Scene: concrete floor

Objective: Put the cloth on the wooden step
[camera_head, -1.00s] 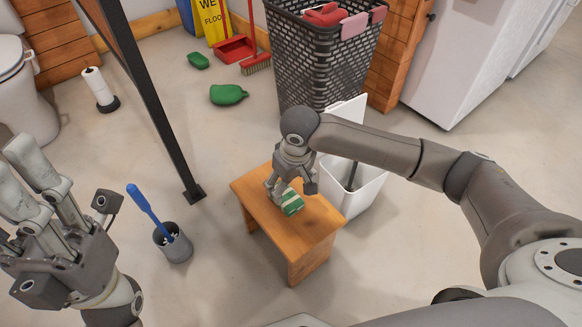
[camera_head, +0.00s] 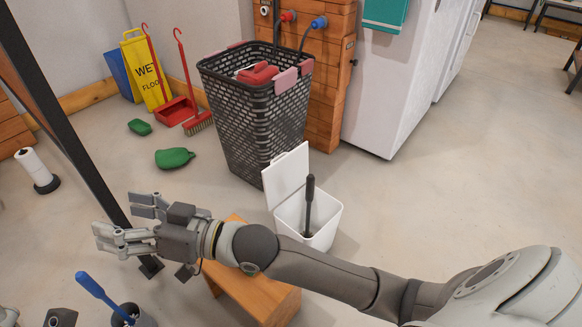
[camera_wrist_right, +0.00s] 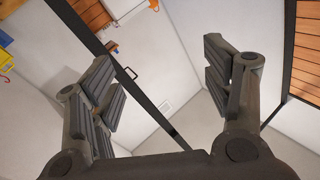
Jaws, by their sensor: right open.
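The wooden step (camera_head: 268,296) stands on the floor at the bottom centre of the head view, partly covered by my right arm. The green-and-white cloth cannot be seen now; the part of the step's top where it lay earlier is behind my arm. My right gripper (camera_head: 118,222) is raised to the left of the step and points left. It is open and empty, and its fingers are wide apart in the right wrist view (camera_wrist_right: 165,90). Only small parts of my left gripper (camera_head: 60,317) show at the bottom left edge; its jaws are out of frame.
A white pedal bin (camera_head: 325,222) with its lid up and a dark handle inside stands behind the step. A black laundry basket (camera_head: 245,130) is farther back. A dark post (camera_head: 65,130) and a blue-handled brush in a grey holder (camera_head: 105,295) are at the left. Floor is clear at right.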

